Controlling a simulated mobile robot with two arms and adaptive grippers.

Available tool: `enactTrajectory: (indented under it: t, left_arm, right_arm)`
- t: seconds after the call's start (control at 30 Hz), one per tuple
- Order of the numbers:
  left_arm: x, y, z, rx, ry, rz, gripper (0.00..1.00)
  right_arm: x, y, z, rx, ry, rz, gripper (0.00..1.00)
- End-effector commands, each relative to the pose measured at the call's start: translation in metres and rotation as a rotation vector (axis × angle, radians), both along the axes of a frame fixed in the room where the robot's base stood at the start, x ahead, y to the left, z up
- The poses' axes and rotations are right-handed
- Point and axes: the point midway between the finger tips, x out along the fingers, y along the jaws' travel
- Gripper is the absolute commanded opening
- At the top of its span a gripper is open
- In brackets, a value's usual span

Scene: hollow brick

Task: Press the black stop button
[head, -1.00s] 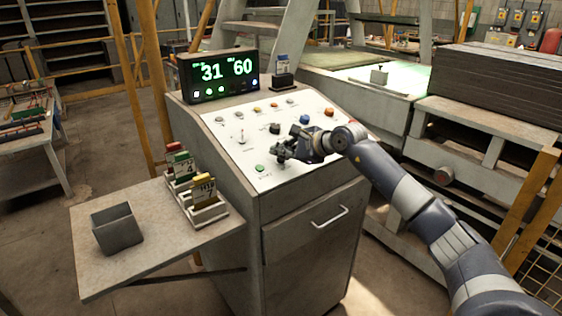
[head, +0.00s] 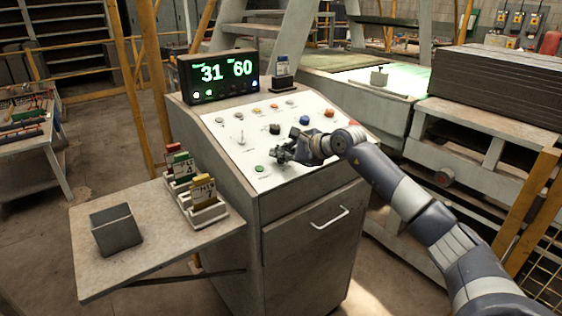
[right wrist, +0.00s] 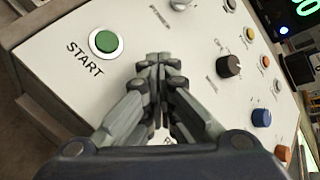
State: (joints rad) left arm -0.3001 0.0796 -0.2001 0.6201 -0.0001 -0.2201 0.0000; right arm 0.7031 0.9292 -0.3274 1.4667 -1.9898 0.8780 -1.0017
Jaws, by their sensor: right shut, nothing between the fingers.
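The sloped white control panel (head: 228,128) carries a green START button (head: 259,168), which also shows in the right wrist view (right wrist: 106,41). A black round knob with a pointer mark (head: 275,128) sits farther up; it also shows in the right wrist view (right wrist: 230,66). I cannot make out a button labelled stop; my right gripper hides part of the panel. My right gripper (head: 279,156) is shut and empty over the lower middle of the panel, right of START. Its fingertips show together in the right wrist view (right wrist: 158,62); contact cannot be told. My left gripper is out of view.
A blue button (head: 304,119) and an orange button (head: 328,112) lie beyond my gripper. A display (head: 220,75) reading 31 and 60 stands at the panel's back. A side shelf (head: 150,270) holds a grey bin (head: 117,230) and a card rack (head: 208,215).

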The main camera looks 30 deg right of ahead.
Motion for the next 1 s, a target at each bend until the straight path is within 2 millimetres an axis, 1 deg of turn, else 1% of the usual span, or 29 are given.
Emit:
enactTrajectory:
  t: [0.27, 0.6, 1.0]
  left_arm:
    - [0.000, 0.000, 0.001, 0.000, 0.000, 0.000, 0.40]
    - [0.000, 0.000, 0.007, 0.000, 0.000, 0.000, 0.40]
    - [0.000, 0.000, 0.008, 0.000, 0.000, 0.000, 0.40]
  right_arm:
    - [0.000, 0.000, -0.001, -0.001, 0.003, 0.000, 0.00]
    - [-0.004, -0.001, 0.014, -0.002, 0.003, 0.000, 0.00]
    - [-0.005, -0.001, 0.017, 0.000, 0.001, 0.000, 0.00]
